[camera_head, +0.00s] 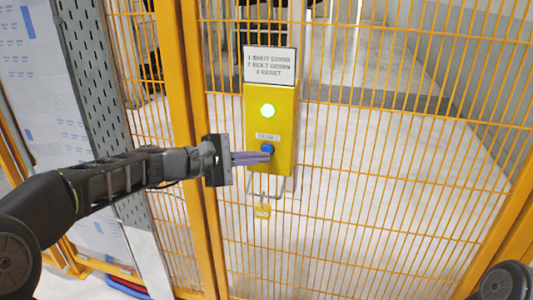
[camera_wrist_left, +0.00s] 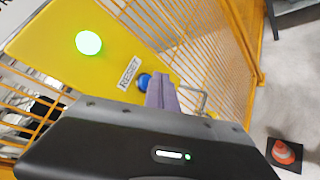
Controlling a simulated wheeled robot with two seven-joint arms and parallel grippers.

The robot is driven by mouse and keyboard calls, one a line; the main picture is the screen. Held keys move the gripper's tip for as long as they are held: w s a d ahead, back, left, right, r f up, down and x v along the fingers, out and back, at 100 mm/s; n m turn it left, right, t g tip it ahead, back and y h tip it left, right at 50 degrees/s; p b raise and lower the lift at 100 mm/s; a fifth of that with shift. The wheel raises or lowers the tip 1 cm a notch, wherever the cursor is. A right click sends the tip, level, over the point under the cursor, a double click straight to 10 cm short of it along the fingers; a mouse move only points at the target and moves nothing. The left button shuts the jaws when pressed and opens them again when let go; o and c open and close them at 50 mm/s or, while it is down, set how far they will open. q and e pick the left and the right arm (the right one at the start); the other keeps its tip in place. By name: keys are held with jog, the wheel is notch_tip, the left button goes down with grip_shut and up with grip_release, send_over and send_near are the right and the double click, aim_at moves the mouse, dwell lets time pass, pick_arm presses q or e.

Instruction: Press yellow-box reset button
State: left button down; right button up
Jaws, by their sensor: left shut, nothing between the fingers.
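The yellow box (camera_head: 284,128) is mounted on the orange mesh fence. It carries a lit green lamp (camera_head: 268,110) and, below it, a blue button (camera_head: 267,149) under a small label. In the left wrist view the label (camera_wrist_left: 130,72) reads RESET, and the blue button (camera_wrist_left: 144,81) sits beside it, partly hidden by my fingers. My left gripper (camera_head: 268,158) is shut and empty, its purple fingers at the lower edge of the button. I cannot tell whether the tips touch it. The fingers also show in the left wrist view (camera_wrist_left: 162,92). My right gripper is not in view.
A white sign (camera_head: 270,66) with printed steps is above the box. A yellow padlock (camera_head: 262,211) hangs from a metal loop below it. Orange mesh fence (camera_head: 400,170) spans the right side.

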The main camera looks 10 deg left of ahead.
pick_arm(q)
jog(key=shift+s, duration=0.35)
jog(key=s+b, duration=0.1)
jog(key=s, duration=0.1)
jog(key=s+b, duration=0.1)
jog(key=s, duration=0.1)
jog(key=shift+s+a, duration=0.2)
jog(key=shift+s, duration=0.15)
dwell(0.5)
